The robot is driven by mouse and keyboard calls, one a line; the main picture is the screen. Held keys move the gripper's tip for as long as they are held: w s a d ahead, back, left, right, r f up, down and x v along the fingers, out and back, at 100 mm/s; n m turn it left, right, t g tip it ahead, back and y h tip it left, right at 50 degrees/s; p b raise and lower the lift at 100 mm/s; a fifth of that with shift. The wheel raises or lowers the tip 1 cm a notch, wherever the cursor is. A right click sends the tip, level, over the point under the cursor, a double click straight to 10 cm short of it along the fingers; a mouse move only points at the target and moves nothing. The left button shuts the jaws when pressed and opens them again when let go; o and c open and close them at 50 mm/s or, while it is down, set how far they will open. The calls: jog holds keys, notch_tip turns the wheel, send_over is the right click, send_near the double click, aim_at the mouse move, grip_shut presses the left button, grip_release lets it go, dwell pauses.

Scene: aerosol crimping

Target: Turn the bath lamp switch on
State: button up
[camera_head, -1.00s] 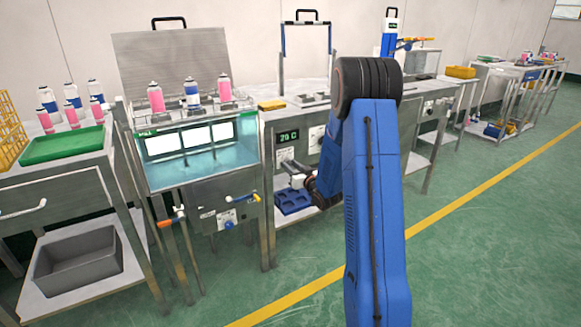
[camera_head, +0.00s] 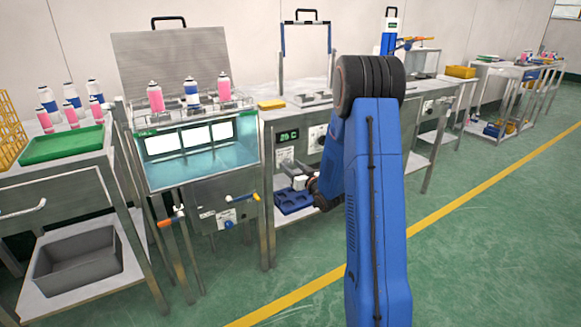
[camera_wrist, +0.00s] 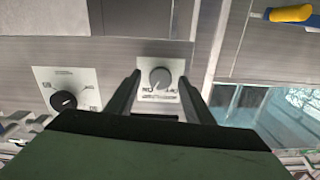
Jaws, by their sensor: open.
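A small grey rotary knob (camera_wrist: 160,78) on a white labelled plate shows in the wrist view; its label is too small to read surely. My gripper (camera_wrist: 158,88) is open, with its two dark fingers on either side of the knob in this view. I cannot tell whether they touch it. In the head view the plate (camera_head: 285,155) sits below a green-digit display (camera_head: 288,136), and my gripper's end is low beside it, partly hidden by my arm. The water bath (camera_head: 150,180) has bright white panels behind its water.
A black knob (camera_wrist: 63,101) on another white plate is left of the gripper in the wrist view. A yellow-handled valve (camera_wrist: 291,13) is at its upper right. Spray cans (camera_head: 191,92) stand above the bath. A blue tray (camera_head: 293,201) lies on the lower shelf.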

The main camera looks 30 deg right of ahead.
jog(key=s, duration=1.6)
jog(key=shift+d, duration=0.25)
jog(key=shift+s, duration=0.1)
jog(key=shift+r, duration=0.1)
